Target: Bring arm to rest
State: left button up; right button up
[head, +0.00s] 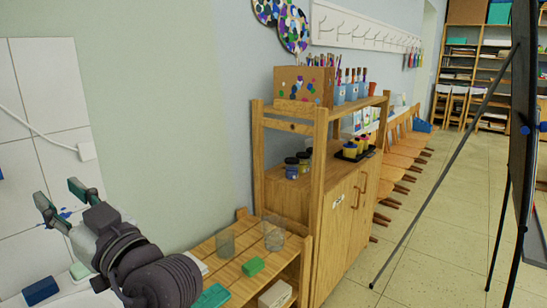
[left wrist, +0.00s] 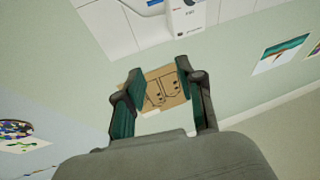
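My left arm comes in at the bottom left of the head view, its dark wrist turned up. My left gripper (head: 57,196) is raised in front of the white tiled wall, with its two green-padded fingers spread apart. In the left wrist view the fingers of my left gripper (left wrist: 158,85) also stand apart, with nothing held between them. A brown sheet with line drawings (left wrist: 162,90) shows behind the gap, apparently in the background. My right arm and gripper are in neither view.
A low wooden slatted shelf (head: 208,251) with clear cups, a green sponge (head: 253,266) and a white box (head: 275,295) stands right of my left arm. A wooden cabinet (head: 342,232) rises behind it. A dark easel (head: 522,140) stands at right, with open floor (head: 420,250) between.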

pick_arm(q)
jog(key=w+d+f+m+t+h, duration=0.4)
jog(key=w+f+m, duration=0.35)
jog(key=f, duration=0.45)
jog(key=w+d+f+m+t+h, duration=0.1)
jog(key=w+d+f+m+h, duration=0.4)
jog(key=w+f, duration=0.5)
jog(key=s+d+f+m+g+h, duration=0.2)
jog(key=s+f+m+h, duration=0.15)
jog(key=f, duration=1.25)
jog(key=s+d+f+m+g+h, duration=0.15)
jog(key=f+h, duration=0.25)
jog(key=f, duration=1.1)
jog(key=s+f+g+h, duration=0.2)
jog(key=s+f+g, duration=0.3)
jog(key=s+f, duration=1.6)
jog(key=s+a+f+g, duration=0.1)
jog(key=s+f, duration=0.3)
jog(key=s, duration=0.5)
jog(key=s+a+f+n+g, duration=0.1)
jog(key=s+f, duration=0.4)
jog(key=s, duration=0.5)
jog(key=s+a+f+g+p, duration=0.1)
jog(key=s+a+f+g, duration=0.2)
jog(key=s, duration=0.7)
notch_tip(320, 180, down, 2)
jog(key=shift+s+a+f+n+h, duration=0.15)
jog(key=shift+n+h, duration=0.2)
jog(key=shift+h, duration=0.1)
